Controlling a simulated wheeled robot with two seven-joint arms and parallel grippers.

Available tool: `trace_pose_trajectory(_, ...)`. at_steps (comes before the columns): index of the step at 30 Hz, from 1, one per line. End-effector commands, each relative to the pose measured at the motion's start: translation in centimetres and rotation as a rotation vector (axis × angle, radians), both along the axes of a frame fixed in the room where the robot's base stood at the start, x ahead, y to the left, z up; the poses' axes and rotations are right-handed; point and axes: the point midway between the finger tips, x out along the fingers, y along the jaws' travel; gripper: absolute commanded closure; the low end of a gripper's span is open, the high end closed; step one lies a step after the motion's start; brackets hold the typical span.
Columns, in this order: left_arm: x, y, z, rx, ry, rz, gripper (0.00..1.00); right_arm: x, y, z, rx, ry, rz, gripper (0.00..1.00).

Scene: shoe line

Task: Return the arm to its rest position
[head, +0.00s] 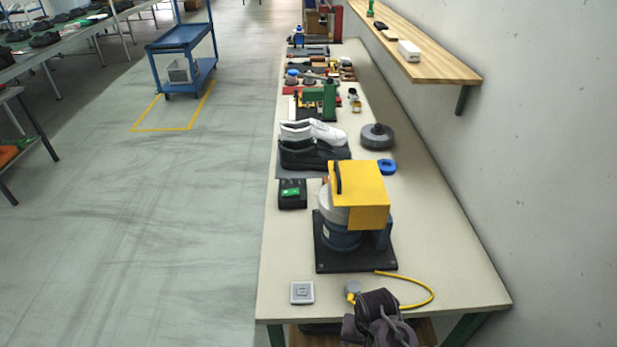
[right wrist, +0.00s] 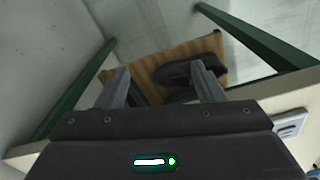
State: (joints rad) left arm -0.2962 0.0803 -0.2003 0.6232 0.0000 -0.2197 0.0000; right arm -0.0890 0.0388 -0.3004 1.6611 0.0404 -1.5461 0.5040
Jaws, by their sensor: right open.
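My right gripper (right wrist: 163,84) is open, with nothing between its fingers. My right arm's dark wrist (head: 378,308) shows at the bottom of the head view, over the near end of the workbench (head: 455,270); its fingertips cannot be made out there. In the right wrist view the fingers point down towards a wooden lower shelf (right wrist: 185,50) with a black shoe (right wrist: 190,72) on it. The shoe lies beyond the fingers, apart from them as far as I can tell. My left gripper is not in view.
A machine with a yellow cover (head: 360,195) stands close ahead on the bench, with a yellow cable (head: 425,297) in front. A small grey switch box (head: 302,292) is at the near left edge. White (head: 313,132) and black shoes (head: 312,154) stand farther back.

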Motion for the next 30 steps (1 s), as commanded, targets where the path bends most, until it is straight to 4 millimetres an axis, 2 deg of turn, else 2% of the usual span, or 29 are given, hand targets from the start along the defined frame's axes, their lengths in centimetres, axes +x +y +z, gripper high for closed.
trace_pose_trajectory(1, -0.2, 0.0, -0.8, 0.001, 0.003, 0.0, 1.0, -0.5, -0.3, -2.8, -0.004, 0.006, 0.017, 0.38)
trace_pose_trajectory(5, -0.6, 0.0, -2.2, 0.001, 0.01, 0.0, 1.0, -2.3, -1.4, -9.9, -0.008, 0.001, 0.076, 0.38)
trace_pose_trajectory(6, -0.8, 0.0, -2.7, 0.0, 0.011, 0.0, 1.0, -3.3, -1.8, -12.7, -0.008, 0.0, 0.099, 0.38)
trace_pose_trajectory(8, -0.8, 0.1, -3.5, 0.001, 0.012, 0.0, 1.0, -5.1, -2.6, -16.9, -0.011, -0.006, 0.138, 0.38)
trace_pose_trajectory(9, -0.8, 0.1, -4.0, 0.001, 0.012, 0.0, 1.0, -6.5, -3.2, -19.7, -0.012, -0.008, 0.164, 0.38)
trace_pose_trajectory(11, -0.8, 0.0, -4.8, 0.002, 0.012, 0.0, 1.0, -8.8, -4.1, -23.5, -0.013, -0.014, 0.203, 0.38)
trace_pose_trajectory(12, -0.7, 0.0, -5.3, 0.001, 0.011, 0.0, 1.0, -10.6, -4.7, -26.0, -0.014, -0.017, 0.229, 0.38)
trace_pose_trajectory(15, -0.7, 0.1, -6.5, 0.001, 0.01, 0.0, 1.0, -15.6, -6.3, -31.5, -0.014, -0.027, 0.295, 0.38)
trace_pose_trajectory(18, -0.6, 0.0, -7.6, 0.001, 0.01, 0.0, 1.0, -20.8, -7.8, -35.8, -0.014, -0.039, 0.354, 0.38)
trace_pose_trajectory(21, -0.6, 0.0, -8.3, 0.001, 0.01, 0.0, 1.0, -25.2, -9.0, -38.5, -0.015, -0.049, 0.403, 0.38)
trace_pose_trajectory(24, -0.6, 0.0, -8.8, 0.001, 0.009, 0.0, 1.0, -28.3, -9.8, -39.9, -0.015, -0.059, 0.436, 0.38)
trace_pose_trajectory(27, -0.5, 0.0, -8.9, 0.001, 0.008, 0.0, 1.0, -30.0, -10.2, -40.5, -0.016, -0.066, 0.452, 0.38)
trace_pose_trajectory(30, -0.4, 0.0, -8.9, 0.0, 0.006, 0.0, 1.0, -30.4, -10.3, -40.6, -0.017, -0.069, 0.458, 0.38)
